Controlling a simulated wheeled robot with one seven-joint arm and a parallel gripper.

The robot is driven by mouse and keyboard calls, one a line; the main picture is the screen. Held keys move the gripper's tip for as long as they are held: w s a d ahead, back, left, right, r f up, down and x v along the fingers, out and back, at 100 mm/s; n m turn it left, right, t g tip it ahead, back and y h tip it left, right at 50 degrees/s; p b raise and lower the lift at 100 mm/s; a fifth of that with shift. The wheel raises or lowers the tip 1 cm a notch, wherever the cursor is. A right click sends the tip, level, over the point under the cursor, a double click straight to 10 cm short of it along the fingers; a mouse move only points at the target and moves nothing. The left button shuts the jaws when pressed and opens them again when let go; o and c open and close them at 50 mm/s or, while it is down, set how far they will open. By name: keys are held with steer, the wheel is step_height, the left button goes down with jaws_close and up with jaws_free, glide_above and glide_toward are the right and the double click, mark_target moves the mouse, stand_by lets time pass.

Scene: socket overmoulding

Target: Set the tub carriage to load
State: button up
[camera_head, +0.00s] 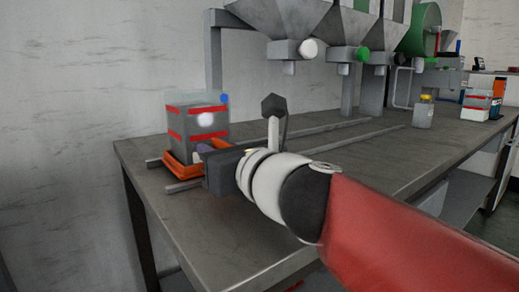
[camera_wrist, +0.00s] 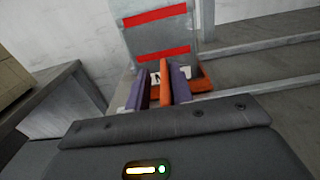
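The tub carriage has an orange base (camera_head: 176,170) and stands at the left end of the bench rails. A grey tub with red bands (camera_head: 186,122) and a clear top sits upright on it. Both the tub (camera_wrist: 160,38) and the orange base (camera_wrist: 202,83) show ahead in the wrist view. My gripper (camera_head: 212,147) is close in front of the carriage.
Two rails (camera_head: 330,127) run right along the bench (camera_head: 290,225), under several grey hoppers (camera_head: 290,20). A small yellow-capped jar (camera_head: 423,112) stands farther right. A grey post (camera_head: 213,62) rises behind the tub. The front of the bench is clear.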

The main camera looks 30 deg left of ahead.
steer(key=shift+o, duration=0.3)
steer(key=shift+w+d, duration=0.1)
steer(key=p+v, duration=0.1)
steer(key=v, duration=0.6)
steer(key=shift+d, duration=0.3)
